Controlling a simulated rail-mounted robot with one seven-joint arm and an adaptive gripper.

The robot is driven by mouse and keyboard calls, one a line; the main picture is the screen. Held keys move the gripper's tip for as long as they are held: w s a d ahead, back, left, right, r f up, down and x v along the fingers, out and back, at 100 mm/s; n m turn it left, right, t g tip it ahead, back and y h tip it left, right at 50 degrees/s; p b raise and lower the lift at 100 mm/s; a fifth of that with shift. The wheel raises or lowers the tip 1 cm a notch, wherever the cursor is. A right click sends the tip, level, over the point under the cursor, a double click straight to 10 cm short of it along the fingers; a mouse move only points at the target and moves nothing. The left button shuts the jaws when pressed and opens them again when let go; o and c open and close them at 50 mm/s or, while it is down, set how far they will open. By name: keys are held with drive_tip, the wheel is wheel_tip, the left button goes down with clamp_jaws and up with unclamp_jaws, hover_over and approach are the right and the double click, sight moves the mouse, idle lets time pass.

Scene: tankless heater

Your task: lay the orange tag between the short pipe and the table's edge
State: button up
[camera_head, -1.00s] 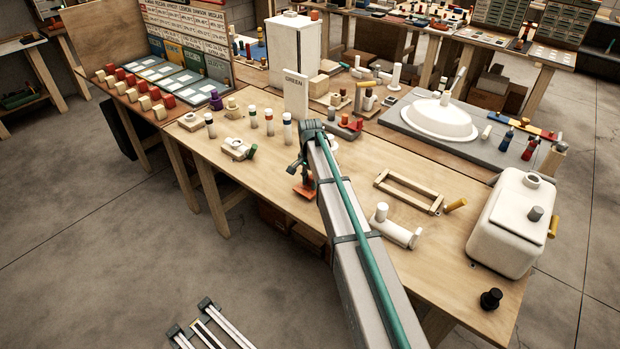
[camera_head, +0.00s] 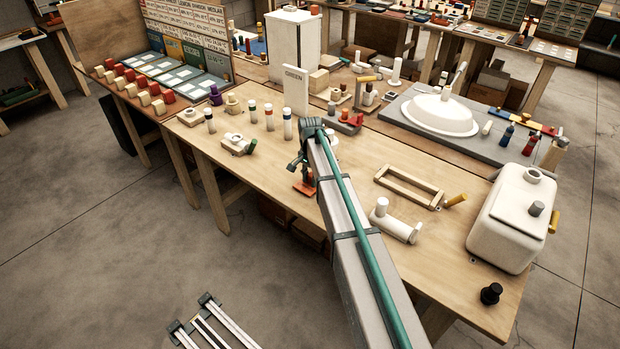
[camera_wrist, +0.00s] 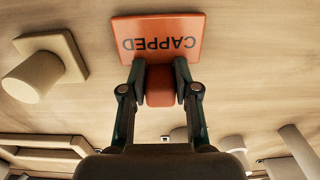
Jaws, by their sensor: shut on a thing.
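The orange tag (camera_head: 304,187) is at my gripper (camera_head: 307,178), over the front part of the wooden table (camera_head: 262,186). In the wrist view the tag (camera_wrist: 157,38) reads "CAPPED" upside down. My gripper (camera_wrist: 160,88) is shut on the tag's orange block. The plate looks level and close to the tabletop; I cannot tell whether it touches. A white pipe with an upright stub (camera_head: 396,228), which looks like the short pipe, lies right of the tag, partly beside my arm.
A wooden frame (camera_head: 410,190) lies behind the pipe. A white tank (camera_head: 508,222) and a black knob (camera_head: 491,293) stand at the right end. A small cream valve (camera_head: 238,144) and several capped cylinders stand to the left.

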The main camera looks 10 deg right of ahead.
sight(310, 175)
drive_tip(key=shift+f, duration=0.25)
drive_tip(key=o, duration=1.1)
wheel_tip(310, 175, up, 12)
drive_tip(key=shift+r, duration=0.1)
